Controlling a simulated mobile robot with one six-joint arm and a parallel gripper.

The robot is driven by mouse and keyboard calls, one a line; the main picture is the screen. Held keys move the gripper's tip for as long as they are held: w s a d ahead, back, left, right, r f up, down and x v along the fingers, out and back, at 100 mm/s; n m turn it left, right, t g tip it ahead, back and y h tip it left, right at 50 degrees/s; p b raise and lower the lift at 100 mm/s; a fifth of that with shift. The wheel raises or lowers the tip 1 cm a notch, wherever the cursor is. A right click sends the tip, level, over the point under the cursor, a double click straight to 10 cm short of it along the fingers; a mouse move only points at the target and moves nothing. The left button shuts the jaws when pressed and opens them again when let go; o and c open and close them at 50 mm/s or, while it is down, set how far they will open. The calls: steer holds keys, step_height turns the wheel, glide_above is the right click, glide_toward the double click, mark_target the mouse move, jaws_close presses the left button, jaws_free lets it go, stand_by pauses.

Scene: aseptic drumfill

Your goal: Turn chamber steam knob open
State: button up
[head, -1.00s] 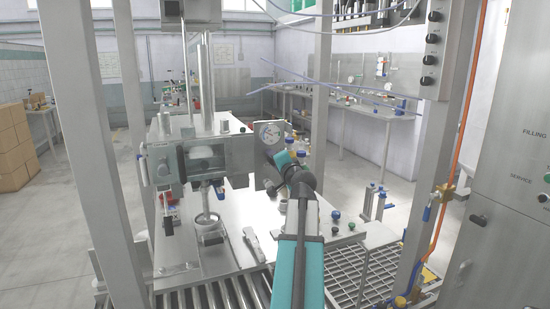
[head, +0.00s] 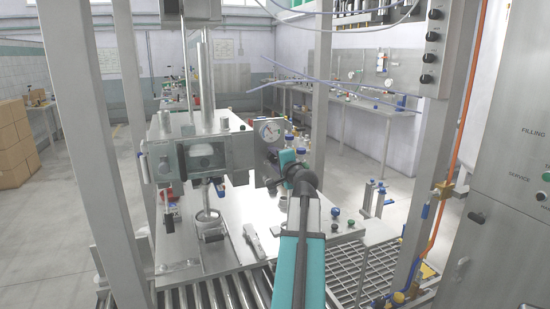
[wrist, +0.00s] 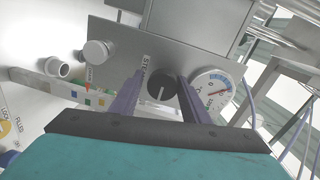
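The chamber steam knob (wrist: 161,84) is a round black knob with a white pointer line, on a grey metal panel beside a label reading like "STEAM" in the wrist view. The line points roughly up and down in that picture. My gripper (wrist: 162,76) is open, with one purple finger on each side of the knob. Small gaps seem to show, and I cannot tell whether either finger touches it. In the head view my gripper (head: 270,174) is at the right part of the chamber front, below the dial gauge, and the knob is hidden there.
A round dial gauge (wrist: 212,88) sits close to the right finger; it also shows in the head view (head: 269,131). A silver round fitting (wrist: 96,52) projects from the panel at left. Green and dark knobs (head: 336,214) stand on the steel table (head: 240,215) below.

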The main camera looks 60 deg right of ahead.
steer(key=shift+o, duration=0.8)
steer(key=shift+s, duration=0.1)
steer(key=shift+r, duration=0.1)
steer(key=shift+a, duration=0.15)
steer(key=b+v, duration=0.5)
steer(key=v, duration=0.8)
steer(key=shift+s+b, duration=0.15)
steer(key=shift+b, duration=0.15)
steer(key=shift+a, duration=0.1)
